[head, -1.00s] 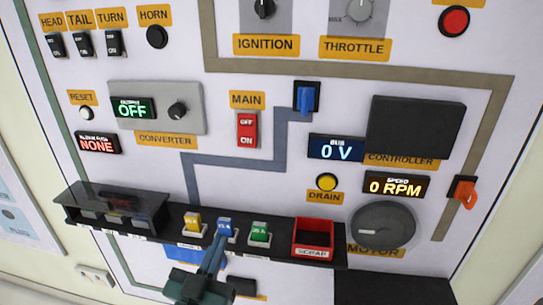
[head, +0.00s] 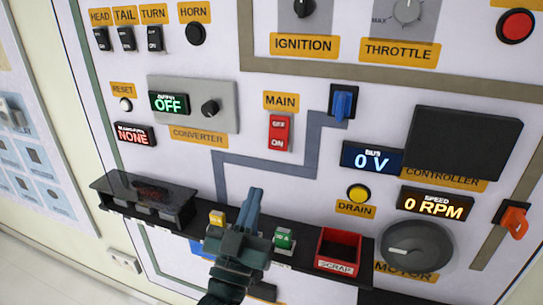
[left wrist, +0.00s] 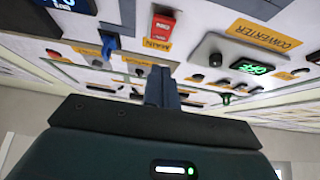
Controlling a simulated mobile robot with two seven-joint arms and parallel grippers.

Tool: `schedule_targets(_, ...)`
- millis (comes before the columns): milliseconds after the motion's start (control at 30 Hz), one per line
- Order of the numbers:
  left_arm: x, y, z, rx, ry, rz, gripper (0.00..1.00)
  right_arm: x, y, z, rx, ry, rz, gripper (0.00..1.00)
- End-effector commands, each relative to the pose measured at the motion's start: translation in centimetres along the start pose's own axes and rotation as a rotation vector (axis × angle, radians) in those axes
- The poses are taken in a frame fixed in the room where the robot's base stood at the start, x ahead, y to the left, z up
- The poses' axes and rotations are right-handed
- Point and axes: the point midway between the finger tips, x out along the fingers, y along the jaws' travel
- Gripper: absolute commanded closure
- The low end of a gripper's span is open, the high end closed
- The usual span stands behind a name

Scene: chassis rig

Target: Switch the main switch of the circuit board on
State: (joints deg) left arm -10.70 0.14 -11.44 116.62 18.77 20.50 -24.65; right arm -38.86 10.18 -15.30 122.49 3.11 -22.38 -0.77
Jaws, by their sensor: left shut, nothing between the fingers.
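The red main switch (head: 279,133) is a rocker marked OFF at its top and ON at its bottom, under the yellow MAIN label (head: 281,101). It also shows in the left wrist view (left wrist: 162,26), ahead of the fingers. I cannot tell for sure which way it is tipped. My left gripper (head: 255,195) is shut and empty, below the switch and apart from it, with its fingers pointing up. The shut fingers also show in the left wrist view (left wrist: 161,88). My right gripper is not in view.
A ledge holds a yellow fuse (head: 217,219), a green fuse (head: 284,238) and the red scrap bin (head: 339,250). A blue lever (head: 342,103) sits right of the switch. The converter panel (head: 193,104) is left. The bus display (head: 373,160) reads 0 V.

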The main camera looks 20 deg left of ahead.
Motion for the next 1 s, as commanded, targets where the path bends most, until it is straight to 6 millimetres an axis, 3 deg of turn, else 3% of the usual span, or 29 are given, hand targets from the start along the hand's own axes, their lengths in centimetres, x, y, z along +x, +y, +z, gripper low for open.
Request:
schedule_targets(100,2.9,0.0,-0.4,0.0,0.005,-0.002,1.0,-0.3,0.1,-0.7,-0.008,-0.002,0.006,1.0)
schedule_targets(367,8.2,0.0,0.0,0.001,0.001,0.0,1.0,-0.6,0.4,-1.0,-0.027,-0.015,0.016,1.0)
schedule_targets(600,10.0,0.0,2.4,0.001,-0.001,0.001,1.0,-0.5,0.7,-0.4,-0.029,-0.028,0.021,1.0)
schedule_targets(1000,10.3,0.0,2.9,0.0,-0.001,0.0,1.0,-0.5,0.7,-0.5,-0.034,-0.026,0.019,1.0)
